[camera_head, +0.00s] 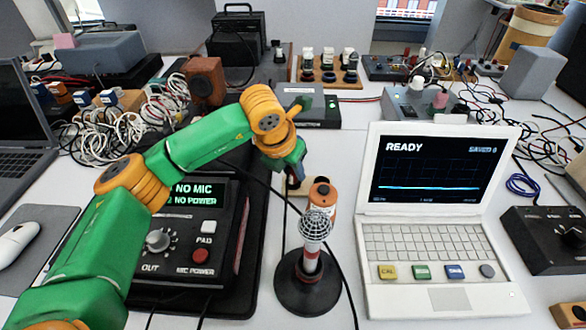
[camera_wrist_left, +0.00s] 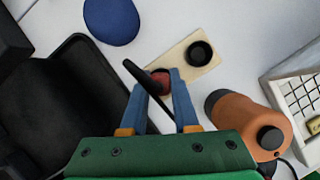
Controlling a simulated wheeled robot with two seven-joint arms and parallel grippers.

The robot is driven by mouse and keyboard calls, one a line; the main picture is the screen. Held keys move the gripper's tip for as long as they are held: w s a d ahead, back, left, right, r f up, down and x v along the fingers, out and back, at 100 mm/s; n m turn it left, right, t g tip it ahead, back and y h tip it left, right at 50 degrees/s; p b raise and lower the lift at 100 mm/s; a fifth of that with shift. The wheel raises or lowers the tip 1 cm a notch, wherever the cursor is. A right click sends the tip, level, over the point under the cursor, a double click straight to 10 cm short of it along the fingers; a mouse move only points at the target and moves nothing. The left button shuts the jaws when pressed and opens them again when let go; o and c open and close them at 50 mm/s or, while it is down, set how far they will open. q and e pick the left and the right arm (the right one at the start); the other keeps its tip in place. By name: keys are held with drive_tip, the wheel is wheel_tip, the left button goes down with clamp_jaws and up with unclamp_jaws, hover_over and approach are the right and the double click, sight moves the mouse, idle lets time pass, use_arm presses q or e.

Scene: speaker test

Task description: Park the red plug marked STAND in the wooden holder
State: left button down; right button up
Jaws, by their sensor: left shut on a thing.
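My left gripper (camera_head: 297,178) reaches down behind the microphone stand in the head view. In the left wrist view its two blue fingers (camera_wrist_left: 160,88) are shut on a red plug (camera_wrist_left: 159,80); a dark cable crosses in front of it. The plug's marking cannot be read. The pale wooden holder (camera_wrist_left: 176,59) lies under the fingertips, with a black round socket (camera_wrist_left: 199,53) at its far end. The plug is over the holder's near end; I cannot tell whether it sits in a hole. In the head view the gripper mostly hides the holder. My right gripper is not in view.
An orange cylinder (camera_head: 321,197) stands close to the gripper, right of the holder. The microphone (camera_head: 314,226) on its black base stands in front. A black NO MIC unit (camera_head: 185,230) is left, a white laptop (camera_head: 440,245) right. A dark cable runs past the gripper.

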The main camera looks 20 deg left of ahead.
use_arm(q)
drive_tip(key=c, duration=0.6)
unclamp_jaws()
